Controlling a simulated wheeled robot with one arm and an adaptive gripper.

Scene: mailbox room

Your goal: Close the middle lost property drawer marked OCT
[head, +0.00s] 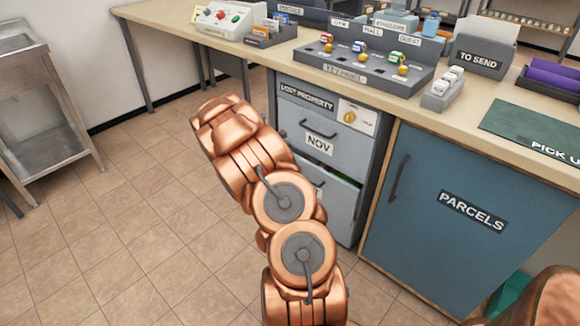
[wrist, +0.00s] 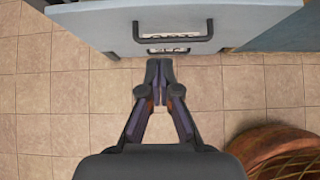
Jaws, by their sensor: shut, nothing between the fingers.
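The grey lost property drawer unit (head: 308,97) stands under the counter in the head view. Its top drawer, marked NOV (head: 320,142), looks shut. The middle drawer (head: 342,197) below it stands partly out, with a dark gap and something green showing at its top edge. My arm covers most of its front, and its OCT label cannot be read. In the wrist view my gripper (wrist: 159,66) is shut and empty, just in front of a grey drawer front with a dark handle (wrist: 172,39). I cannot tell whether it touches. The head view hides my gripper behind my arm.
The blue PARCELS cupboard (head: 460,215) is right of the drawers. The counter (head: 420,110) above holds a key rack (head: 350,68) and a TO SEND box (head: 480,58). A metal sink stand (head: 45,110) is at left. The tiled floor (head: 120,230) between is clear.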

